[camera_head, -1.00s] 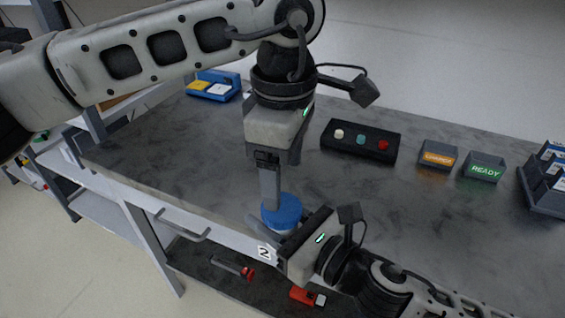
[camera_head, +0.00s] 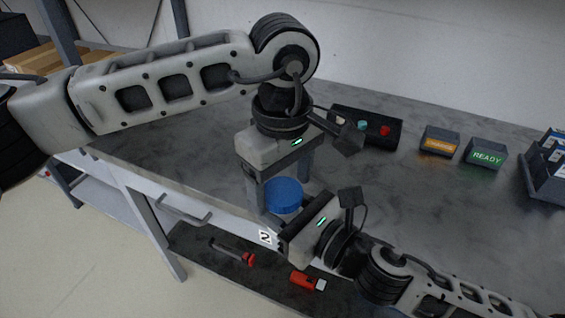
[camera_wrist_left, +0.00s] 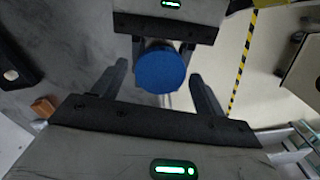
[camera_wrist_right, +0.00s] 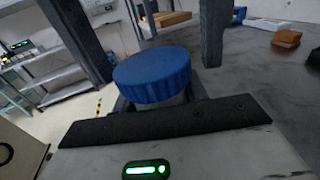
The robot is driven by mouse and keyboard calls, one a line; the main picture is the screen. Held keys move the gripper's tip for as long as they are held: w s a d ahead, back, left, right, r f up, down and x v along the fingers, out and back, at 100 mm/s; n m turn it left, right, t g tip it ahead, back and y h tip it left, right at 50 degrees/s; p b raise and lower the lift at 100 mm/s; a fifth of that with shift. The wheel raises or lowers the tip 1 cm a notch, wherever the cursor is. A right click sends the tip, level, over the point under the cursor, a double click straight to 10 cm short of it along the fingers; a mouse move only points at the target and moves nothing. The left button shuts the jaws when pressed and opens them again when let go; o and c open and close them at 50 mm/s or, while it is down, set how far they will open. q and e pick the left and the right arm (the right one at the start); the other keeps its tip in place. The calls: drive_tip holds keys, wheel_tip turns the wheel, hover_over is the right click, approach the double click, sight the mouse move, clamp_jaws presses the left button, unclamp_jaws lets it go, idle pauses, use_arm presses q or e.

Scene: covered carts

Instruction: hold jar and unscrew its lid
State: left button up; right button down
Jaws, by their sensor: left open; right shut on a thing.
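The jar's round blue lid (camera_head: 284,194) is in the middle of the head view, near the table's front edge. It also shows in the left wrist view (camera_wrist_left: 161,68) and the right wrist view (camera_wrist_right: 153,76). The jar's body is mostly hidden beneath the lid and behind the gripper. My right gripper (camera_head: 287,226) is shut on the jar from the side, below the lid. My left gripper (camera_head: 281,197) points down from above and is open, with one finger on each side of the lid. In the left wrist view, gaps show between lid and fingers.
A black box with coloured buttons (camera_head: 385,130), an orange-lit sign box (camera_head: 439,141), a READY box (camera_head: 485,154) and a dark rack (camera_head: 545,180) stand farther back. The grey tabletop (camera_head: 410,205) is clear at right. Red-ended tools (camera_head: 303,280) lie on the lower shelf.

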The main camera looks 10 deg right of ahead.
use_arm(q)
drive_tip(key=shift+f, duration=0.15)
drive_tip(key=c, duration=1)
drive_tip(key=n, duration=0.4)
drive_tip(key=shift+n, duration=0.4)
drive_tip(key=n, duration=0.2)
drive_tip(key=shift+n, duration=0.4)
drive_tip(key=shift+r, duration=0.25)
drive_tip(key=shift+r, duration=0.9)
